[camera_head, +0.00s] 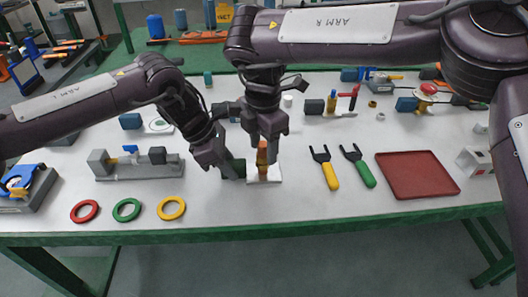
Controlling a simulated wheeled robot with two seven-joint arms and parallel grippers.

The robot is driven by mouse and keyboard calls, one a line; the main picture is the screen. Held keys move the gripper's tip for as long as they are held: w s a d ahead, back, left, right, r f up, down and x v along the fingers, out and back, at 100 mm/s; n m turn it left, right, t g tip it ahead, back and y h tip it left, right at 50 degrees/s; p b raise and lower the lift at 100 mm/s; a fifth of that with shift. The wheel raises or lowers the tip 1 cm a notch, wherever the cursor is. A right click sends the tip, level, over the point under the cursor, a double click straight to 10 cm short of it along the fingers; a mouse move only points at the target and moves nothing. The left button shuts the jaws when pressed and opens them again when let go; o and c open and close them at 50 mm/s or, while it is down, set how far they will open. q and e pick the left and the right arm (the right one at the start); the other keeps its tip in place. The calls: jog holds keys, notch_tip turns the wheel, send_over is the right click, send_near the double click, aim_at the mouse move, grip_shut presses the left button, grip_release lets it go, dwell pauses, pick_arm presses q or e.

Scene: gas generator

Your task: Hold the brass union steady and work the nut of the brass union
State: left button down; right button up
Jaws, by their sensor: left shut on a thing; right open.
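The brass union (262,158) stands upright on a small white base (266,180) near the table's front middle. The nut is partly hidden by the right gripper.
A yellow-handled tool (326,168) and a green-handled tool (358,166) lie right of the union, beside a red tray (417,176). Red (85,211), green (127,209) and yellow (171,208) rings lie front left. A grey vise-like fixture (138,164) stands behind them.

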jog(key=shift+f, duration=1)
jog(key=shift+c, duration=0.3)
jog(key=c, duration=0.8)
jog(key=m, duration=0.6)
jog(key=o, duration=1)
jog(key=shift+w+m, duration=0.1)
jog(key=shift+m, duration=0.2)
